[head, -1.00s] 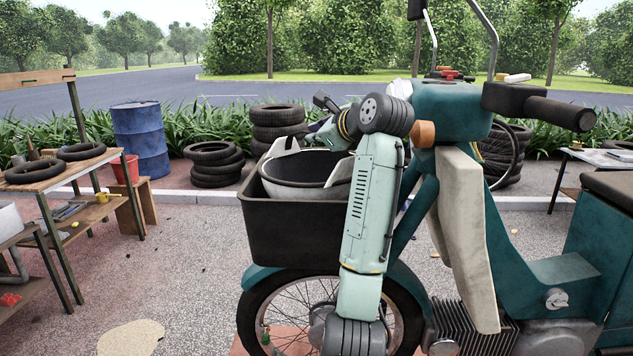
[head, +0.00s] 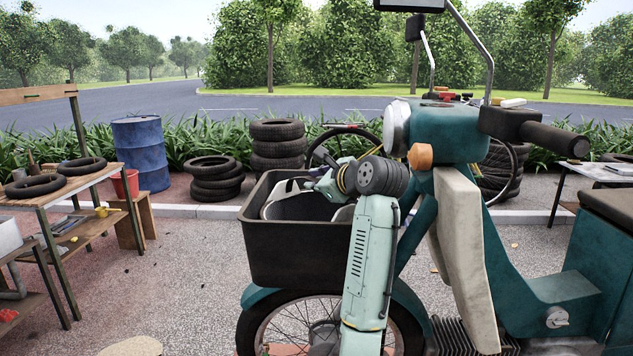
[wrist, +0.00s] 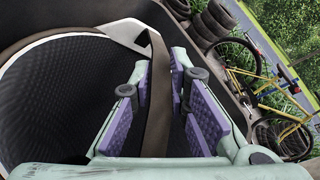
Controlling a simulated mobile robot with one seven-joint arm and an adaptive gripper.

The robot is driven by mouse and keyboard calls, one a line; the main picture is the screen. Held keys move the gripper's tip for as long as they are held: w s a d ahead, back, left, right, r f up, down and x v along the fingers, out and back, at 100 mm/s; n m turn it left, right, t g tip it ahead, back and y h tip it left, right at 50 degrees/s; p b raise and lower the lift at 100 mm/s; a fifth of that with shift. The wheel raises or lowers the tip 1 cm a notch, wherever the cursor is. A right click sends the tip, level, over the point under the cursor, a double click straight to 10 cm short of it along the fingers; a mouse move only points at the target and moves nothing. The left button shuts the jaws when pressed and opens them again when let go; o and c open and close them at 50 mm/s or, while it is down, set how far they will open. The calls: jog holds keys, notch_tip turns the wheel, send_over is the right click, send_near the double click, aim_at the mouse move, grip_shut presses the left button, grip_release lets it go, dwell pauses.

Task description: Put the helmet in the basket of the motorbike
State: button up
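The helmet (head: 272,207) is pale with a dark lining. It sits upside down and low inside the black basket (head: 293,250) at the motorbike's front, mostly below the basket rim. In the wrist view, the helmet's dark hollow (wrist: 70,85) fills the left side. My gripper (head: 308,187) is at the helmet's far edge, inside the basket opening. In the wrist view, my gripper (wrist: 160,90) has its purple pads apart, with a dark brown strip between them and slim gaps beside it. I cannot tell whether the strip is a strap. The helmet's underside is hidden.
The motorbike's teal body (head: 450,130) and handlebar (head: 545,135) stand close right of my arm. A workbench (head: 65,190) with tyres and a blue barrel (head: 140,150) are at left. Stacked tyres (head: 277,145) and a yellow bicycle (wrist: 262,88) are beyond the basket.

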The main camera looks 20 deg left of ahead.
jog(key=shift+o, duration=1)
jog(key=b+v, duration=0.4)
jog(key=v, duration=0.8)
